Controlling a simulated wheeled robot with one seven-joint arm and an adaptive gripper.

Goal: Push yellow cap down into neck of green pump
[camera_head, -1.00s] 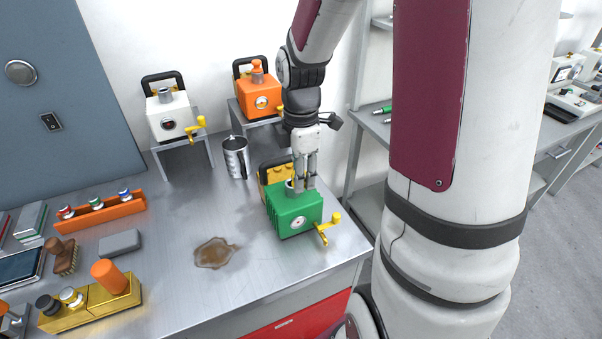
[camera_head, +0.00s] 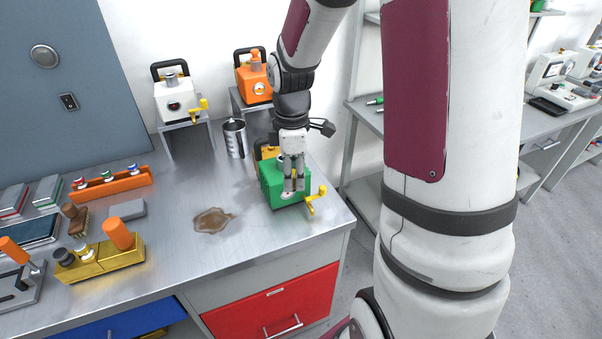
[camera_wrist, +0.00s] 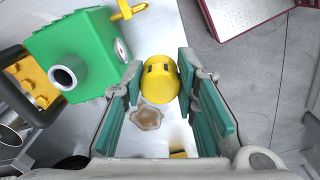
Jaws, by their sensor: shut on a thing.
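The green pump (camera_head: 270,183) stands near the table's right front part; in the wrist view it is at the upper left (camera_wrist: 75,50). Its grey neck (camera_wrist: 65,78) is a tube with a dark, open top. My gripper (camera_head: 293,190) points down in front of the pump in the head view, hiding part of its front. In the wrist view my gripper (camera_wrist: 160,92) is shut on the yellow cap (camera_wrist: 158,80), which sits between the fingertips, apart from the neck and to its right. The cap is hidden or too small to make out in the head view.
A yellow valve handle (camera_head: 316,199) sticks out of the pump's front right. A metal jug (camera_head: 235,138) stands behind it, and a brown spill (camera_head: 212,220) lies to its left. White (camera_head: 175,98) and orange (camera_head: 254,84) pumps stand on stands at the back.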

